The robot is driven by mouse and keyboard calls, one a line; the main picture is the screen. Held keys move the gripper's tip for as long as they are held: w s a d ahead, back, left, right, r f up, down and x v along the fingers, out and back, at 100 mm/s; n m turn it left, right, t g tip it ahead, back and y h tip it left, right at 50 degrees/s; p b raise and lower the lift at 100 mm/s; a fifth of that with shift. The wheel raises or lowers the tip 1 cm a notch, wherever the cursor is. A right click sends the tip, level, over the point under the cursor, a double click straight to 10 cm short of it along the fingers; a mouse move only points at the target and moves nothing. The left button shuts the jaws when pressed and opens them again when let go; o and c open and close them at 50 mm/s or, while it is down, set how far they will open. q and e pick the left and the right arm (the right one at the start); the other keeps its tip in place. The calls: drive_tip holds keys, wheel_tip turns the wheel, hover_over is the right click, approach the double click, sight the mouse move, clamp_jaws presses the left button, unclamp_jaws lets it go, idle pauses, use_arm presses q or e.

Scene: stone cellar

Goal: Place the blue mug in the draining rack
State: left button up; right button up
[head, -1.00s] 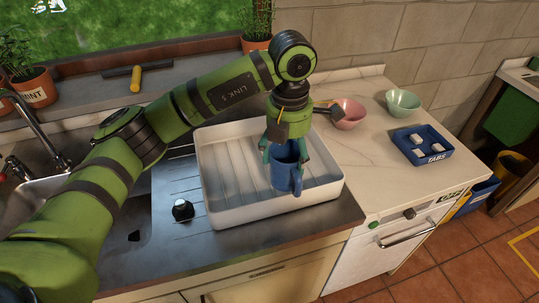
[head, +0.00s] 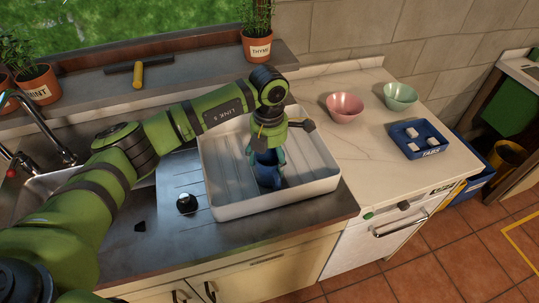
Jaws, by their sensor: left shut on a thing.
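The draining rack (head: 318,187) is a white, ribbed, tray-like rack on the steel drainer beside the sink. The blue mug (head: 269,176) is inside the outline of the rack, low and near its middle, and looks upright. I cannot tell whether its base touches the rack floor. My left gripper (head: 266,158) points down over the mug and is shut on it. The gripper and arm hide part of the mug and the back left part of the rack. My right gripper is not in view.
A small black-topped bottle or knob (head: 187,203) stands just left of the rack. A pink bowl (head: 345,107), a green bowl (head: 400,96) and a blue tabs tray (head: 420,141) stand on the counter to the right. A tap (head: 45,130) and sink are at left; potted herbs line the sill.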

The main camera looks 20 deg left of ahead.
use_arm(q)
drive_tip(key=shift+f, duration=0.2)
drive_tip(key=o, duration=1.6)
drive_tip(key=shift+o, duration=0.2)
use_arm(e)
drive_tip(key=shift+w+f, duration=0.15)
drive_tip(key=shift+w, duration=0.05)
use_arm(q)
drive_tip(key=shift+r, duration=0.1)
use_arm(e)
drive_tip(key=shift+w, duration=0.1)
use_arm(q)
drive_tip(key=shift+r, duration=0.35)
wheel_tip(320, 180, up, 12)
drive_tip(key=b, duration=0.4)
drive_tip(key=shift+f, duration=0.2)
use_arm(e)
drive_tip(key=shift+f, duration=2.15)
